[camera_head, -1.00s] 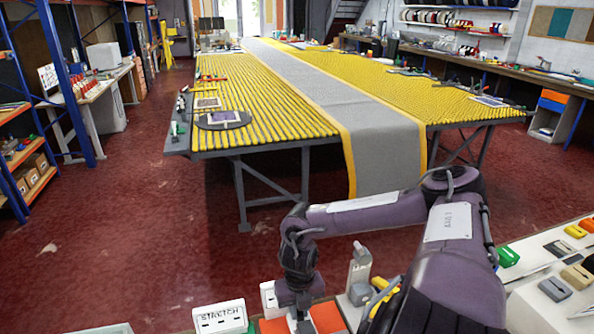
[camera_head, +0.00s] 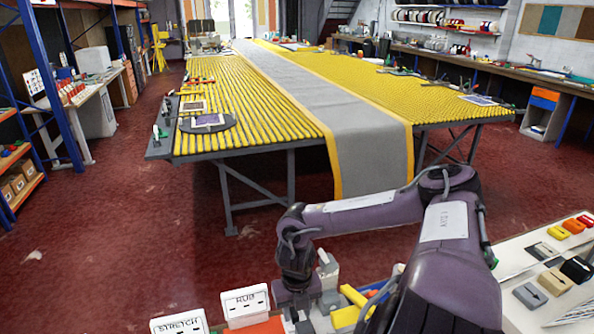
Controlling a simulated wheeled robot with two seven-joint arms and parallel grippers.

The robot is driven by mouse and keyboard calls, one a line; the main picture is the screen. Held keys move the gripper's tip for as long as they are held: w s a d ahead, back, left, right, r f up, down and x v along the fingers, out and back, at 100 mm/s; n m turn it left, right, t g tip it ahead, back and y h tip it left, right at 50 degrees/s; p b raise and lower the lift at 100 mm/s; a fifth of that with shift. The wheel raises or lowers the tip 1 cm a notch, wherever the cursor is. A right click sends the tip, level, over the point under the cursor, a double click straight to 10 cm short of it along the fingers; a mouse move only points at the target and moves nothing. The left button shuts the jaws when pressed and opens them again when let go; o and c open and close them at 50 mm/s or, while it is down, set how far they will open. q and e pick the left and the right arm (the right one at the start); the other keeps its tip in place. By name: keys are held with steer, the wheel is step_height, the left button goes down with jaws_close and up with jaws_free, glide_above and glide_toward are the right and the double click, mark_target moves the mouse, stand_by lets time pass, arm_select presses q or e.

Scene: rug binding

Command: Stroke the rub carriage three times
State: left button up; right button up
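A white card reading RUB (camera_head: 245,300) stands on the near bench at the bottom of the view, with an orange-red strip (camera_head: 262,327) beside it. My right gripper (camera_head: 300,322) points down just right of the card, at the bottom edge. Its fingertips are hidden or cut off, so I cannot tell whether it is open or shut. A grey upright piece (camera_head: 327,272) shows just right of the gripper, close to it; I cannot tell whether it belongs to the rub carriage or whether they touch. The carriage is not clearly identifiable. My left gripper is out of view.
A card reading STRETCH (camera_head: 180,325) stands left of the RUB card. Yellow pieces (camera_head: 350,306) lie right of the gripper. A white tray (camera_head: 520,258) with small coloured blocks is at right. The long table (camera_head: 240,160) with a grey rug (camera_head: 365,155) stands beyond open red floor.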

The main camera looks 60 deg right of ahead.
steer(key=shift+w+a, duration=0.1)
steer(key=shift+r, duration=0.3)
step_height(320, 180, up, 6)
steer(key=shift+r+b, duration=0.1)
steer(key=shift+b, duration=0.5)
steer(key=shift+r, duration=0.5)
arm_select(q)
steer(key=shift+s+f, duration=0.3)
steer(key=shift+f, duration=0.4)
